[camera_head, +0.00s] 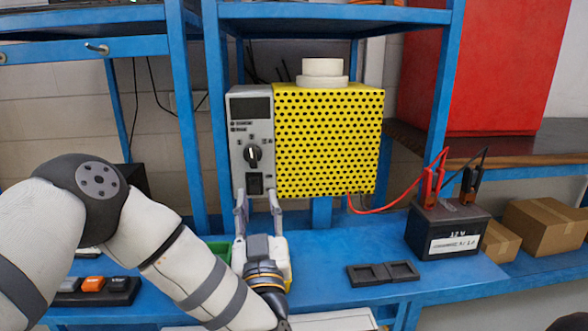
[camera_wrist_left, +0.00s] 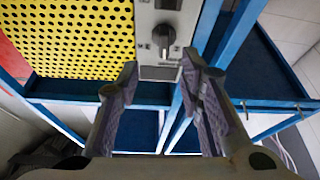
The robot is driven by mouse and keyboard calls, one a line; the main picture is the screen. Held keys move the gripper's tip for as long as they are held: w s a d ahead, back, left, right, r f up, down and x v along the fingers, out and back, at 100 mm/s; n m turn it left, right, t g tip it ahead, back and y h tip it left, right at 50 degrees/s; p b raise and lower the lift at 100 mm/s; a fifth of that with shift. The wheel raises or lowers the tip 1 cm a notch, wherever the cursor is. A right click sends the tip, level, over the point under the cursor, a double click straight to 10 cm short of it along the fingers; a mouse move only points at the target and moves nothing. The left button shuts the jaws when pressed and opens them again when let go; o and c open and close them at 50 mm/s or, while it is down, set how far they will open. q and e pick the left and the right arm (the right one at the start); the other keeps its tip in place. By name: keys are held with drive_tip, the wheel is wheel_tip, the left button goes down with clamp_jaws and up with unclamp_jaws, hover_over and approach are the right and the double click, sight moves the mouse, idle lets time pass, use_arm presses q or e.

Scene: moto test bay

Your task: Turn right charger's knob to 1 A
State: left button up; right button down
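The charger has a grey front panel (camera_head: 238,140) and a yellow perforated body (camera_head: 328,140), and it sits on the blue rack. Its black knob (camera_head: 253,153) is in the middle of the panel and also shows in the left wrist view (camera_wrist_left: 163,36). Small marks surround the knob; I cannot read its exact setting. A black switch (camera_head: 255,184) is below it. My left gripper (camera_head: 258,197) is open and empty, its fingers spread in front of the panel's lower part, below the knob and apart from it. The left wrist view shows both fingers (camera_wrist_left: 160,72). My right gripper is not in view.
A black 12 V battery (camera_head: 447,230) with red and black clamps stands on the blue bench at the right. A red cable (camera_head: 388,208) runs to it. White rolls (camera_head: 322,72) sit atop the charger.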

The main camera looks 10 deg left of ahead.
sight(251, 154)
use_arm(q)
drive_tip(key=x, duration=0.3)
drive_tip(key=r+x, duration=0.1)
drive_tip(key=x, duration=0.3)
drive_tip(key=s+x, duration=0.1)
drive_tip(key=x, duration=0.3)
drive_tip(key=shift+w+a+r, duration=0.15)
drive_tip(key=shift+a+r, duration=0.15)
drive_tip(key=shift+a, duration=0.1)
drive_tip(key=shift+c, duration=0.3)
clamp_jaws()
